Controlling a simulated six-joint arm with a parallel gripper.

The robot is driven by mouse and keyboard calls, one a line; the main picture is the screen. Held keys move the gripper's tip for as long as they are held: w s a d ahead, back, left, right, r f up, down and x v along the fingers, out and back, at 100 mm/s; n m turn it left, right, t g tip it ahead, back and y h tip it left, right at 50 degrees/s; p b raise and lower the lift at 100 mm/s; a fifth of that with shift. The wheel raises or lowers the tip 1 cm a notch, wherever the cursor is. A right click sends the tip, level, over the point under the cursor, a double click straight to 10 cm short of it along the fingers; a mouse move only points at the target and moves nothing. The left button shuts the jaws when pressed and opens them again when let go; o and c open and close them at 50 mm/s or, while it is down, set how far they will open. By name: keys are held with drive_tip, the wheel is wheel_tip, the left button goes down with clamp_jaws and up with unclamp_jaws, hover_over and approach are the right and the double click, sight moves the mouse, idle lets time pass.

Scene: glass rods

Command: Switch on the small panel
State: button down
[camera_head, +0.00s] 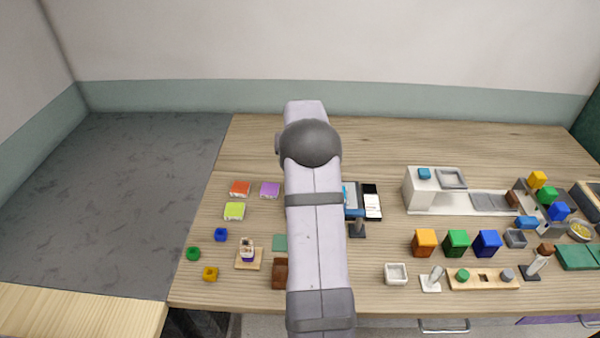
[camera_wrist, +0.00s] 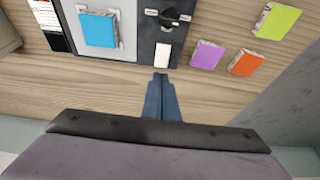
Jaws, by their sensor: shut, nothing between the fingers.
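In the wrist view, a small dark grey panel (camera_wrist: 147,45) lies at the top middle. It carries a black knob (camera_wrist: 170,17) and a white rectangular switch piece (camera_wrist: 162,55) near its lower edge. My gripper (camera_wrist: 160,78) is shut and empty, its blue-grey fingers together just below the white piece in the picture. A small gap shows between fingertips and panel edge; I cannot tell their height. In the head view my arm hides the gripper and the dark panel.
A light grey board with a blue block (camera_wrist: 99,30) adjoins the panel. Purple (camera_wrist: 207,55), orange (camera_wrist: 246,62) and lime (camera_wrist: 277,21) blocks lie on the other side. In the head view, coloured cubes and a white station (camera_head: 425,195) stand at the right. The table's back is clear.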

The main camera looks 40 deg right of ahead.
drive_tip(key=p+x, duration=0.1)
drive_tip(key=x, duration=0.2)
drive_tip(key=p+x, duration=0.1)
drive_tip(key=x, duration=0.1)
drive_tip(key=shift+s+a+f, duration=0.15)
drive_tip(key=shift+f, duration=0.3)
drive_tip(key=shift+f, duration=0.15)
drive_tip(key=shift+f+b, duration=0.15)
drive_tip(key=shift+b, duration=0.2)
drive_tip(key=shift+f, duration=0.1)
drive_tip(key=shift+s+a, duration=0.55)
